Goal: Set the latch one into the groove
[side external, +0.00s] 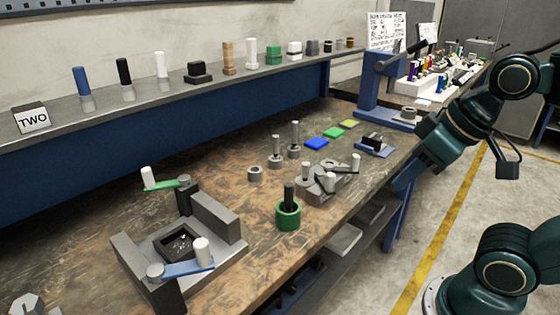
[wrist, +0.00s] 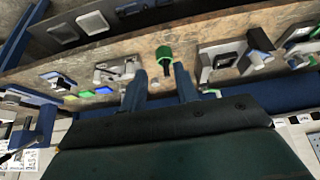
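The green latch (side external: 166,184) has a white upright knob and lies at the fixture's back post. The blue latch (side external: 190,268) has a white knob and lies across the fixture's front. I see no mark telling which is latch one, and I cannot make out the groove. My gripper (wrist: 160,72) is open and empty in the wrist view, its two blue fingers apart. It is well away from the fixture, high over the bench's right part.
A green ring holder (side external: 288,215) with a dark peg stands right of the fixture. A grey clamp assembly (side external: 325,183), several metal pegs and coloured squares lie beyond it. A shelf (side external: 115,104) with blocks and a TWO sign (side external: 33,119) runs along the wall.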

